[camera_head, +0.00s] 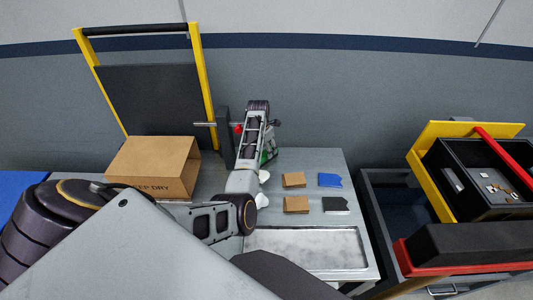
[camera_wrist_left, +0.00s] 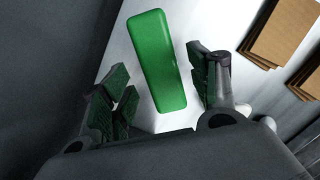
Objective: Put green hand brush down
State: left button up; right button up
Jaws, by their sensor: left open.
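The green hand brush (camera_wrist_left: 157,60) shows in the left wrist view as a smooth green block on a pale surface, between the two spread fingers of my left gripper (camera_wrist_left: 170,88). A gap shows on each side of it. In the head view, my left gripper (camera_head: 267,147) is at the back of the grey table (camera_head: 300,158), mostly hidden behind my own arm. A patch of green shows there, and I cannot tell whether it is brush or finger pad. My right gripper is not in view.
An open cardboard box (camera_head: 150,165) stands left of my arm. Brown pieces (camera_head: 294,180), a blue piece (camera_head: 330,180) and a dark piece (camera_head: 335,205) lie right of it. A metal tray (camera_head: 305,247) is in front. A black crate (camera_head: 480,180) stands far right.

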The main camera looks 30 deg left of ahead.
aim_at(264, 154)
pick_arm(q)
jog(key=shift+s+a+r, duration=0.1)
jog(key=shift+s+r, duration=0.05)
jog(key=shift+r, duration=1)
jog(key=shift+s+r, duration=0.15)
jog(key=shift+r, duration=0.95)
jog(key=shift+s+a+r, duration=0.1)
jog(key=shift+s+r, duration=0.05)
jog(key=shift+r, duration=1)
jog(key=shift+s+d+f, duration=0.1)
